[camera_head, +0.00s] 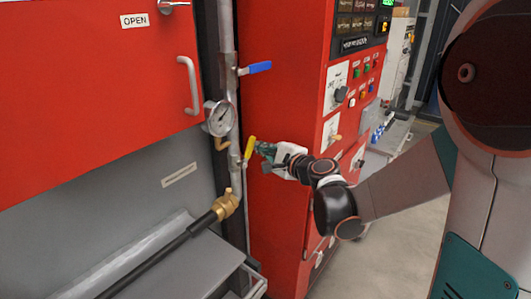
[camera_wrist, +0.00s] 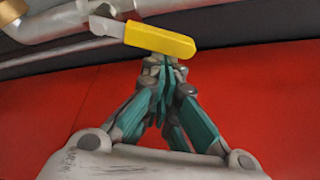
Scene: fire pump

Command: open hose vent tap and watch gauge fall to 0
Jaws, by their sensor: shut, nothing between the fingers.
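A yellow lever handle (camera_head: 249,148) sits on the vertical pipe below the gauge. In the wrist view the yellow handle (camera_wrist: 160,38) lies across the top, joined to a metal pipe. My gripper (camera_wrist: 164,72) is shut and empty, its fingertips just below the handle in the picture; I cannot tell whether they touch it. In the head view my gripper (camera_head: 262,150) is right beside the handle's right side. The round gauge (camera_head: 220,118) is left of the pipe; its dial is too small to read surely.
A blue lever (camera_head: 257,68) is higher on the same pipe (camera_head: 228,55). A brass hose fitting (camera_head: 227,204) with a black hose (camera_head: 160,254) is lower left. A red control cabinet (camera_head: 285,95) stands close behind my gripper. Grey floor (camera_head: 392,235) is free at right.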

